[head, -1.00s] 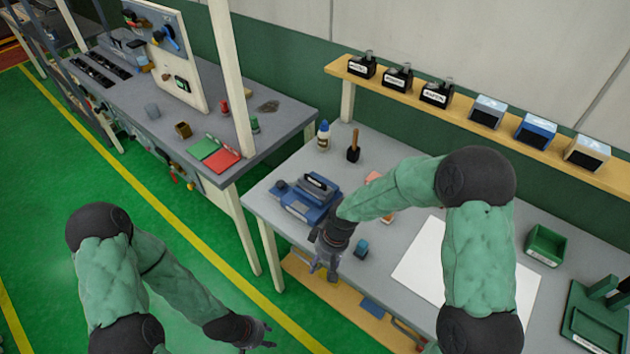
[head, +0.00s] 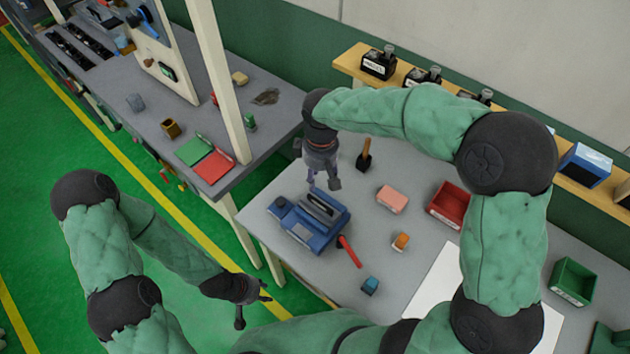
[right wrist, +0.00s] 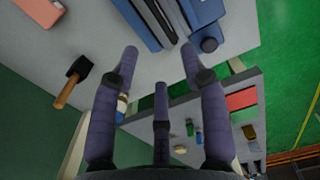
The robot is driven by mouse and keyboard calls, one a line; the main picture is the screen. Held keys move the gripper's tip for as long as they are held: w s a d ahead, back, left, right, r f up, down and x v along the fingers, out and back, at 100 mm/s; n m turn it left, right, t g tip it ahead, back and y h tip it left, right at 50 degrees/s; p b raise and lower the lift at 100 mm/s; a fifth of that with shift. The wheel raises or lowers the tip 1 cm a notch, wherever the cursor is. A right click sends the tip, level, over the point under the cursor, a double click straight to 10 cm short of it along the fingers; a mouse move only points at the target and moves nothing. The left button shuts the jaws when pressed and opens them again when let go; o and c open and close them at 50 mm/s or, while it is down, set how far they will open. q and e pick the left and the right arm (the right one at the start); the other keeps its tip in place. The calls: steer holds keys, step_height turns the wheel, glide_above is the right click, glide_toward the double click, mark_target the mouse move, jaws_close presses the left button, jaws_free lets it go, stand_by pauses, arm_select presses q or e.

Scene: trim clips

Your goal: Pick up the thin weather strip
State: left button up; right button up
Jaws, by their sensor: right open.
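I cannot pick out the thin weather strip for certain in either view. My right gripper (head: 322,180) is open and empty, just behind the blue device (head: 325,237) on the grey bench. In the right wrist view its spread fingers (right wrist: 160,62) point toward the bench edge. The blue device also shows at the top of that view (right wrist: 203,12), with dark and grey long parts beside it. My left gripper (head: 254,308) is open and empty, low over the green floor, left of the bench.
The bench (head: 270,228) also holds a mallet (head: 364,157), a pink block (head: 392,198), a red bin (head: 447,207), an orange block (head: 400,241), a small blue block (head: 370,286) and a white sheet (head: 430,290). A post (head: 218,80) stands on the neighbouring bench, left of my right gripper.

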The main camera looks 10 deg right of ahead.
glide_above(321, 202)
steer(key=f, duration=0.4)
steer(key=shift+w+a+f+b, duration=0.15)
steer(key=shift+w+f+b, duration=0.15)
steer(key=shift+b, duration=0.1)
steer(key=shift+f, duration=0.15)
steer(key=shift+s+f, duration=0.15)
steer(key=shift+f, duration=0.2)
step_height(321, 202, down, 4)
steer(key=shift+f+b, duration=0.25)
steer(key=shift+b, duration=0.25)
steer(key=shift+s, duration=0.1)
steer(key=shift+c, duration=0.3)
jaws_close()
